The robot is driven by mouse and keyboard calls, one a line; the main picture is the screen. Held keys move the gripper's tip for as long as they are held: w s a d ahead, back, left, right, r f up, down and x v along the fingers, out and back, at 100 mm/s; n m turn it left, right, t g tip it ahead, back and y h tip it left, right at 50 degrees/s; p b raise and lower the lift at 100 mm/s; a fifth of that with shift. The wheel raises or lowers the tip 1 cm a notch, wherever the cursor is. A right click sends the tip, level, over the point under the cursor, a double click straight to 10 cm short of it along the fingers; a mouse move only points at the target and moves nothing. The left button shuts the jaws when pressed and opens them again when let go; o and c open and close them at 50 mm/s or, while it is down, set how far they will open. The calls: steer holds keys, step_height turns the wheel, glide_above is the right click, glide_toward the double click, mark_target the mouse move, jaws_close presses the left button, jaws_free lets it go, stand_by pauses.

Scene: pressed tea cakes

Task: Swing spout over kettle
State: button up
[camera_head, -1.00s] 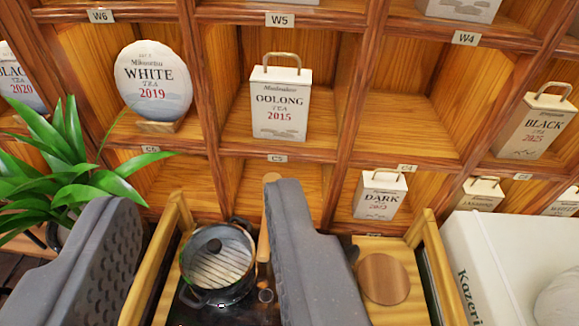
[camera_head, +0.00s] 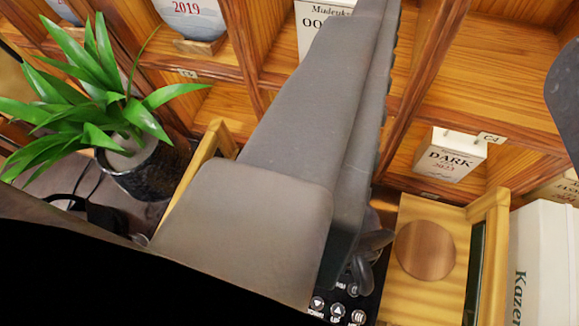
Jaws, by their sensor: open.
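My gripper (camera_head: 468,60) is open. One large grey finger crosses the middle of the picture, and a dark grey piece at the right edge looks like part of the other. I see nothing held between them. The kettle is not visible; the near finger covers the area beside the wooden stand where it would be. A dark grey rounded part (camera_head: 372,243) shows just right of the finger, above the button panel (camera_head: 338,308). It may belong to the spout, but I cannot tell. The spout itself is not clearly visible.
A potted plant (camera_head: 92,100) stands at the left. A round wooden disc (camera_head: 425,250) lies on a wooden stand at the right. A DARK tea box (camera_head: 452,157) sits in the shelf (camera_head: 490,75) behind. A white Kazeri box (camera_head: 545,265) stands at lower right.

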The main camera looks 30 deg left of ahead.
steer(key=w+a+f+g+y+p, duration=0.2)
steer(key=w+a+f+g+p, duration=0.2)
steer(key=w+f+g+p, duration=1)
steer(key=shift+g, duration=0.5)
steer(key=s+a+f+p, duration=0.1)
steer(key=a+f+p, duration=0.1)
steer(key=f, duration=0.4)
steer(key=s+a+f+p, duration=0.1)
steer(key=a+f+p, duration=0.1)
steer(key=f+p, duration=0.3)
steer(key=s+a+f+p, duration=0.1)
steer(key=a+f+p, duration=0.1)
steer(key=f+p, duration=0.2)
steer(key=shift+s+f, duration=0.15)
steer(key=shift+f, duration=0.8)
steer(key=shift+s+f, duration=0.15)
steer(key=shift+f, duration=0.8)
